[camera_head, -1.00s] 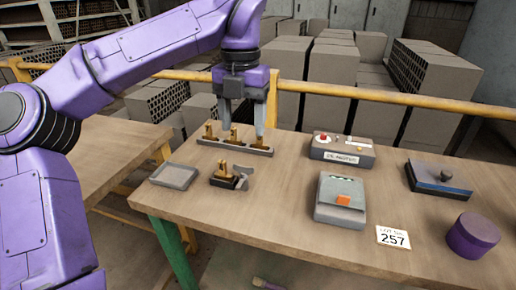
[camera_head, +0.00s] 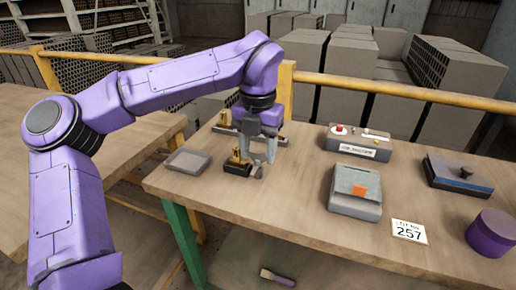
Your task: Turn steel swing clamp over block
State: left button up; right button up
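A small dark block (camera_head: 235,168) with brass posts on it stands on the wooden bench, near its left end. The grey steel swing clamp (camera_head: 258,173) is at the block's right side, partly hidden by my gripper; whether it lies over the block I cannot tell. My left gripper (camera_head: 259,158) points down just above the clamp, its two fingers apart. Contact between fingers and clamp cannot be made out. My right gripper is not in view.
A rail with brass pegs (camera_head: 222,123) lies behind my gripper, partly hidden. A grey tray (camera_head: 187,162) is to the left. A control box (camera_head: 357,143), a grey case with an orange tab (camera_head: 355,190), a label card (camera_head: 409,231) and a purple cylinder (camera_head: 490,233) stand to the right.

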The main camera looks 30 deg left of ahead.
pick_arm(q)
jog(key=shift+c, duration=0.2)
jog(key=shift+r+m+p, duration=0.3)
jog(key=shift+m+p, duration=0.6)
jog(key=shift+p, duration=0.3)
jog(key=m+p, duration=1.4)
jog(key=p, duration=0.6)
jog(key=shift+f+m+p, duration=0.15)
jog(key=shift+m+p, duration=0.75)
jog(key=shift+m, duration=0.2)
jog(key=o, duration=0.8)
jog(key=shift+f, duration=0.1)
jog(key=shift+c, duration=0.2)
